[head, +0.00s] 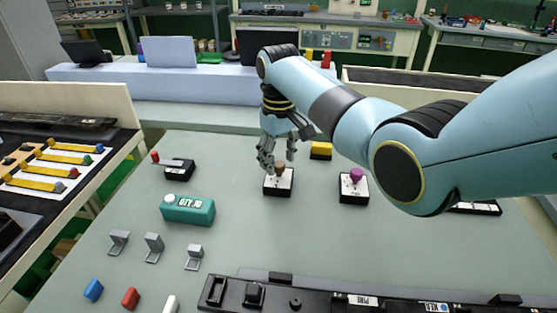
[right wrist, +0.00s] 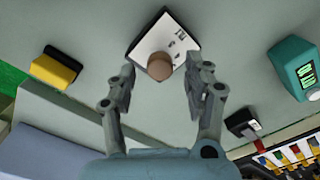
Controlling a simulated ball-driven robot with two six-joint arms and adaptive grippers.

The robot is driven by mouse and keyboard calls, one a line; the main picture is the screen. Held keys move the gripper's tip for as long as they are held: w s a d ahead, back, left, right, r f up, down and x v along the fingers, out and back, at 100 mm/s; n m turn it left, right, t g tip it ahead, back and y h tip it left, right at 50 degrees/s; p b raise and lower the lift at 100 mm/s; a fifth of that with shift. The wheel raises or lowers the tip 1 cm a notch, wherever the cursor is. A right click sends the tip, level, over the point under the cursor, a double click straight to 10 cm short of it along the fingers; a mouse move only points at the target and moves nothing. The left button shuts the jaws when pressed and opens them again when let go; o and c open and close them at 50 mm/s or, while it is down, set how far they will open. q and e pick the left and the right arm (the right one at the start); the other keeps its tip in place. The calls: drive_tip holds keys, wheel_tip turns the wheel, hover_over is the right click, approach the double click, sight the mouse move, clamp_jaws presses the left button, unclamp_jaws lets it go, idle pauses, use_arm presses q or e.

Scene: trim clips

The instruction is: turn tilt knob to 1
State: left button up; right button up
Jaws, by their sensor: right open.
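A brown knob (head: 281,169) stands on a small black box with a white, marked top plate (head: 279,186) near the middle of the table. A second box with a purple knob (head: 356,174) stands to its right. The markings are too small to tell which is the tilt knob or its setting. My right gripper (head: 267,158) is open just beside and above the brown knob. In the right wrist view, the open right gripper (right wrist: 168,76) has its fingers on either side of the brown knob (right wrist: 160,67), apart from it. My left gripper is not in view.
A yellow block (head: 321,150) is behind the knobs. A teal device (head: 188,209) and a black switch box (head: 179,169) with a red lever stand to the left. Grey clips (head: 154,247) and a black rail (head: 360,301) are nearer. The table between the teal device and the rail is partly clear.

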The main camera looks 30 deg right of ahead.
drive_tip(key=shift+f, duration=0.6)
drive_tip(key=shift+c, duration=1)
clamp_jaws()
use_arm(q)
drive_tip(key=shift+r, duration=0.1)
